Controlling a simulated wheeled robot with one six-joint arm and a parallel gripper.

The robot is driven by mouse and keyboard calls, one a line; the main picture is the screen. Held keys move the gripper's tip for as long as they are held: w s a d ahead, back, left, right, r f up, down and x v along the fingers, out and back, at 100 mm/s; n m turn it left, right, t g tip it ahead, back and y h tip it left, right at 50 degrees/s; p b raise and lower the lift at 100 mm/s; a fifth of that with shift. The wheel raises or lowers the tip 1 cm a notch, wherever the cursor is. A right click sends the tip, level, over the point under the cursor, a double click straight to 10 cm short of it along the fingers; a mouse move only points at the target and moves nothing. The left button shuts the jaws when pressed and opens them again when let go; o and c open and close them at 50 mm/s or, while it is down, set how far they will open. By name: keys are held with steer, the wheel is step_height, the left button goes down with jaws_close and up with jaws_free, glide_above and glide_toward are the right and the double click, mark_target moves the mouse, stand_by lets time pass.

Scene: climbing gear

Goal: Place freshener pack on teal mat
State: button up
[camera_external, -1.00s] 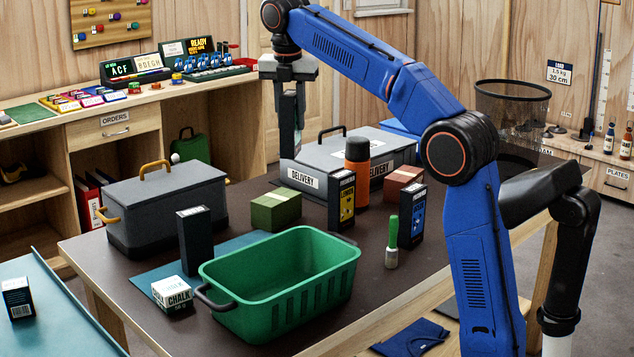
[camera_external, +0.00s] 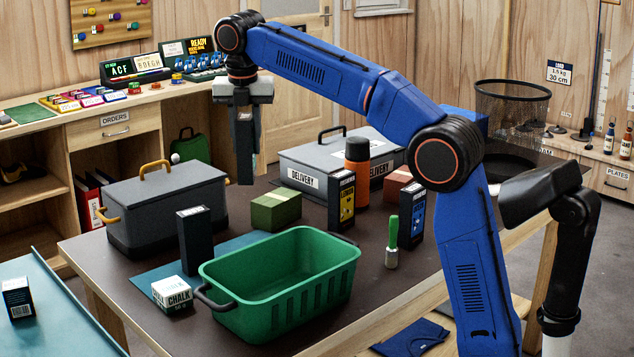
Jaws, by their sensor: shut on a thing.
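My gripper (camera_external: 245,170) is shut on a slim dark pack with a greenish side (camera_external: 254,160), which I take for the freshener pack; the fingers hide much of it. It hangs upright in the air above the back of the table, right of the grey lidded box. The teal mat (camera_external: 148,283) lies flat on the dark table, left of and below the gripper in the picture. A tall black box (camera_external: 196,242) and a white chalk box (camera_external: 172,294) stand at the mat. The green basket (camera_external: 281,280) hides part of the mat.
The grey lidded box (camera_external: 165,215) stands behind the mat. An olive-green box (camera_external: 276,211), a delivery case (camera_external: 325,160), an orange bottle (camera_external: 357,175), a yellow-labelled box (camera_external: 341,202), a blue-labelled box (camera_external: 412,217) and a green-handled brush (camera_external: 391,242) occupy the table's right side.

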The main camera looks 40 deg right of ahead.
mark_target(246, 168)
step_height(246, 168, down, 18)
stand_by(0.8)
steer(key=shift+f, duration=0.15)
steer(key=o, duration=1.1)
steer(key=r, duration=0.7)
steer(key=s+a+r, duration=0.1)
steer(key=r, duration=0.3)
steer(key=shift+s+r, duration=0.1)
steer(key=shift+r, duration=0.25)
steer(key=shift+a+r, duration=0.1)
steer(key=shift+r, duration=0.15)
